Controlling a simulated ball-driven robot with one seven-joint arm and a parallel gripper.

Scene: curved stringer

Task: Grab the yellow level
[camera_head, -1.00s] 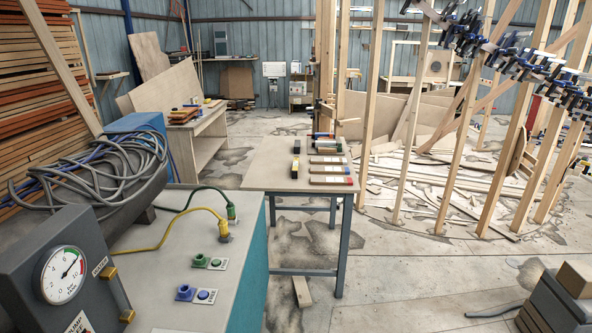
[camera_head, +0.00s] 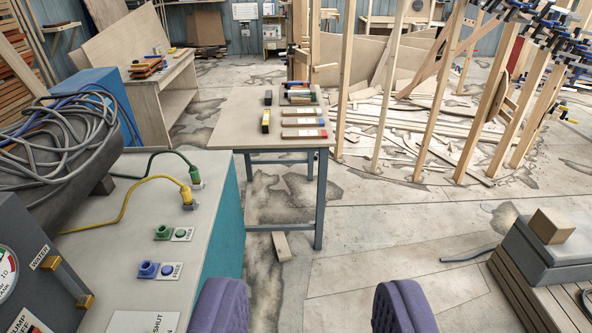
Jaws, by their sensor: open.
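My gripper (camera_head: 312,300) shows as two purple ridged fingers at the bottom edge. They are wide apart with only floor between them. The gripper is in front of the table, well short of the level and not touching anything.
Several flat wooden tools (camera_head: 303,122) lie right of the level, with a black block (camera_head: 268,97) behind it. A grey cabinet (camera_head: 135,220) with hoses and a gauge stands left. Timber posts (camera_head: 346,80) rise behind right.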

